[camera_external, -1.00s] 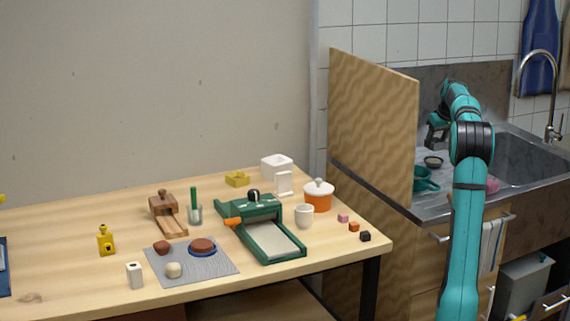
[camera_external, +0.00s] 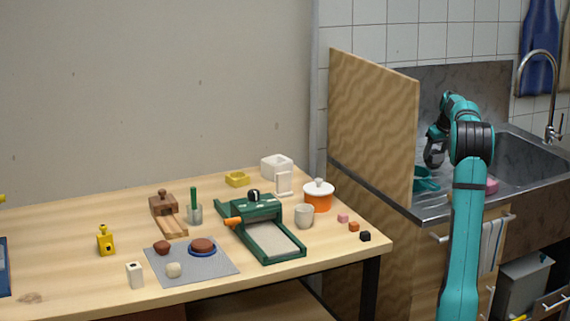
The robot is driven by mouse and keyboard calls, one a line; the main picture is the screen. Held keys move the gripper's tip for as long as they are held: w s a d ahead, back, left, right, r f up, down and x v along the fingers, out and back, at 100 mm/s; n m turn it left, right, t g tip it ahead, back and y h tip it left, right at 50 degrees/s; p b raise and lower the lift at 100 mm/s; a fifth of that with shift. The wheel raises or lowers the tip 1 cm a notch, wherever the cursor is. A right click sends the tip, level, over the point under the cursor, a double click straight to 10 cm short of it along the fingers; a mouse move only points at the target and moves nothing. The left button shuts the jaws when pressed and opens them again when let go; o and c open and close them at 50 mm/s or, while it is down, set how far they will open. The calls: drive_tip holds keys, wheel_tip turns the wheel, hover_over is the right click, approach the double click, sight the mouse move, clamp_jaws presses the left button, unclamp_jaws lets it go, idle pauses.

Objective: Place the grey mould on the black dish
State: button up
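My gripper (camera_external: 434,158) is low over the left part of the steel sink counter, just right of the wooden partition. It is small and dark in this view, and I cannot tell whether its fingers are open or shut. A small dark round dish with a paler inside showed at this spot a second ago; my gripper now covers it. I cannot make out the grey mould; if it is there, my gripper hides it.
A teal mug (camera_external: 426,181) stands just in front of my gripper. The tall wooden partition (camera_external: 373,130) rises to the left. A pink sponge (camera_external: 491,186) lies to the right, before the sink basin (camera_external: 528,165). The wooden table (camera_external: 75,235) holds several tools and pots.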

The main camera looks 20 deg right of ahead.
drive_tip(key=shift+o, duration=1.1)
drive_tip(key=shift+r, duration=0.55)
drive_tip(key=v, duration=1.1)
drive_tip(key=shift+s+r, duration=0.15)
drive_tip(key=shift+r, duration=0.2)
